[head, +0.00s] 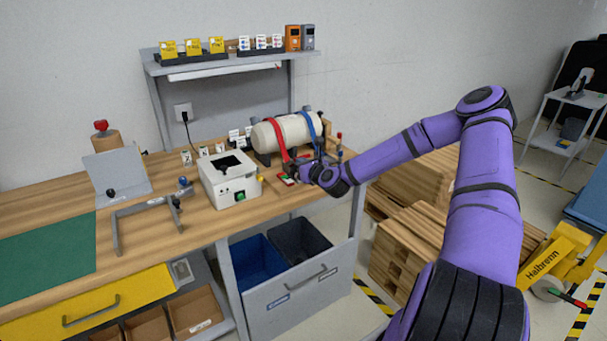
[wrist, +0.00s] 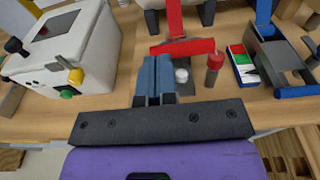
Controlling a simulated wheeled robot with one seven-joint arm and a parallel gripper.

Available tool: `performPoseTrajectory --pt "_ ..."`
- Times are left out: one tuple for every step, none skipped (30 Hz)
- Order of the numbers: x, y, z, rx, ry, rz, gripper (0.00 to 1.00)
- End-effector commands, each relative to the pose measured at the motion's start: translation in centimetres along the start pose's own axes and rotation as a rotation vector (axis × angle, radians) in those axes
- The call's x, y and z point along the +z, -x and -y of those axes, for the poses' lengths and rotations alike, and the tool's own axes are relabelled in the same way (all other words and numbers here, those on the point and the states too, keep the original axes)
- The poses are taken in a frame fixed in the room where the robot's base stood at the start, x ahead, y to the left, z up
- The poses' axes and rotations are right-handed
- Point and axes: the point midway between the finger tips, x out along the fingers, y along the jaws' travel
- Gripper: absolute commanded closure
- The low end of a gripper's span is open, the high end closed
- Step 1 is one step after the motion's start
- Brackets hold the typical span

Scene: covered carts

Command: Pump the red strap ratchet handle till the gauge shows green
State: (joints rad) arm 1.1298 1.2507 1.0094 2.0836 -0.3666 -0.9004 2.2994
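The red strap (head: 277,138) runs over a cream cylinder (head: 292,131) on the bench. In the wrist view the strap (wrist: 174,16) comes down to a red crossbar handle (wrist: 184,47) on a dark ratchet. My gripper (wrist: 154,62) has its two blue-grey fingers side by side, with nothing visible between them. Their tips are just short of the handle's left part; contact is unclear. In the head view my gripper (head: 299,170) is low in front of the cylinder. A gauge (wrist: 243,66) with green, white and some red stands right of the handle; its reading is unclear.
A red-topped post (wrist: 214,62) and a white knob (wrist: 182,76) stand close right of my fingers. The blue strap's ratchet (wrist: 280,55) is farther right. A white box (head: 230,179) stands to the left on the bench. Bare bench top lies before it.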

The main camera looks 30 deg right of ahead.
Motion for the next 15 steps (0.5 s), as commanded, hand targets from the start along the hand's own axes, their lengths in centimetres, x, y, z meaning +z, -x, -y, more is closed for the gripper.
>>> performPoseTrajectory --pt "0.8 -0.3 0.0 0.0 0.004 -0.036 1.0" --pt "1.1 -0.4 0.0 0.0 0.003 -0.06 1.0" --pt "1.5 -0.6 0.0 0.0 0.005 -0.089 1.0" --pt "1.7 -0.8 -0.1 0.001 0.004 -0.112 1.0" --pt "2.0 -0.9 -0.1 0.001 0.004 -0.134 1.0" --pt "2.3 -1.1 -0.1 0.001 0.004 -0.161 1.0" --pt "2.5 -1.3 0.0 0.0 0.004 -0.181 1.0" --pt "2.8 -1.4 0.0 0.0 0.004 -0.2 1.0" --pt "3.0 -1.6 0.0 0.0 0.004 -0.224 1.0" --pt "3.2 -1.8 -0.1 0.0 0.004 -0.241 1.0" --pt "3.4 -1.9 -0.1 0.001 0.004 -0.258 1.0" --pt "3.6 -2.1 -0.1 0.0 0.004 -0.278 1.0" --pt "3.7 -2.2 0.0 0.0 0.001 -0.286 1.0" --pt "3.7 -2.3 0.0 0.0 -0.001 -0.284 1.0" --pt "3.9 -2.5 0.0 0.0 -0.001 -0.283 1.0"
